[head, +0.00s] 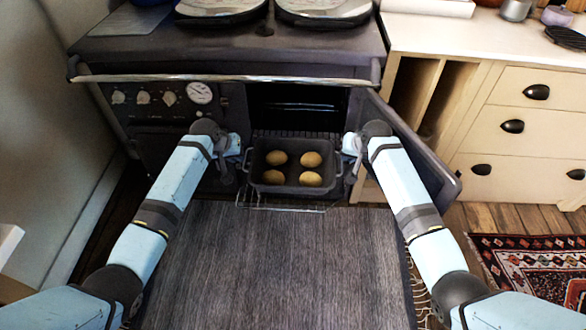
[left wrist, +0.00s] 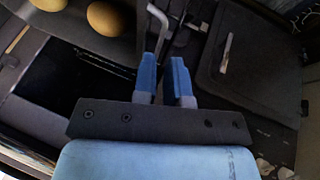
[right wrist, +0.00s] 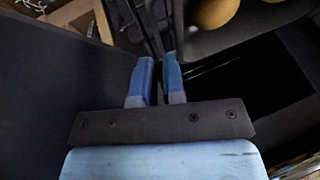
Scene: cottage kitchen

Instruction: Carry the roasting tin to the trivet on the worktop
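The dark roasting tin (head: 292,188) holds several round golden-brown potatoes and is level at the open oven's mouth, over the pulled-out wire rack. I cannot tell if it touches the rack. My left gripper (head: 240,158) is at its left handle; in the left wrist view the fingers (left wrist: 165,66) are close together with a grey handle bar between them. My right gripper (head: 347,160) is at the right handle; its fingers (right wrist: 161,66) have a similar narrow gap, and the grip itself is partly hidden.
The wire rack (head: 285,207) sticks out below the tin. The open oven door (head: 425,165) stands at the right, close to my right arm. A steel rail (head: 225,79) runs across the stove front above. The pale worktop (head: 450,35) is at the right, its front part clear.

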